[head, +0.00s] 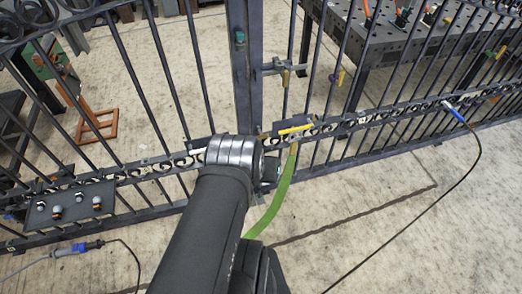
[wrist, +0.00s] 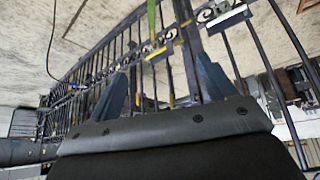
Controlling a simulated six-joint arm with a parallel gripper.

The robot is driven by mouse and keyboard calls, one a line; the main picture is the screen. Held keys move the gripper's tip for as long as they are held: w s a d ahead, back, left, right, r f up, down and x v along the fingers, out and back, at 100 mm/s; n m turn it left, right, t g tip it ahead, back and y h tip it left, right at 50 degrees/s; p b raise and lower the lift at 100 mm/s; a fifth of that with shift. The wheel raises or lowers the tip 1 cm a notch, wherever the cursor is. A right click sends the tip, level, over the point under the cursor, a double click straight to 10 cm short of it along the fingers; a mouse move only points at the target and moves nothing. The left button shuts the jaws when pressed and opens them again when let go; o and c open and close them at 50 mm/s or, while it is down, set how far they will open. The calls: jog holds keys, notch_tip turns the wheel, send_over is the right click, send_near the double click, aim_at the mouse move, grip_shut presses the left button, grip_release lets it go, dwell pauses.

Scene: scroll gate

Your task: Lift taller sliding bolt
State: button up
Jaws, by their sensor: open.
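The dark metal gate (head: 330,130) crosses the head view, with a thick upright post (head: 243,70) near its middle. A small latch-like fitting (head: 276,68) with a yellow part sits right of that post. Lower down is a dark plate with a bright yellow bar (head: 296,129), also in the wrist view (wrist: 160,50). I cannot tell which of these is the taller sliding bolt. My gripper (wrist: 163,68) is open, its two blue-grey fingers spread toward the gate bars, with nothing seen between them at close range. In the head view my arm mostly hides it.
A green strap (head: 274,197) hangs below the yellow bar, close to my arm. A dark plate with several bolts (head: 68,204) is on the gate at left. Cables lie on the pale floor (head: 400,220). A perforated metal table (head: 390,40) stands behind the gate.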

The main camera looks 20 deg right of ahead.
jog(key=w+d+n+t+h, duration=0.2)
jog(key=w+d, duration=0.9)
jog(key=w, duration=0.3)
jog(key=w+d+f+n+t, duration=0.25)
jog(key=w+d+f, duration=0.45)
jog(key=w+f, duration=0.35)
jog(key=t+y, duration=0.5)
jog(key=t, duration=0.3)
send_near(263, 137)
jog(key=w, duration=1.1)
jog(key=shift+a+f, duration=0.15)
jog(key=shift+f, duration=0.15)
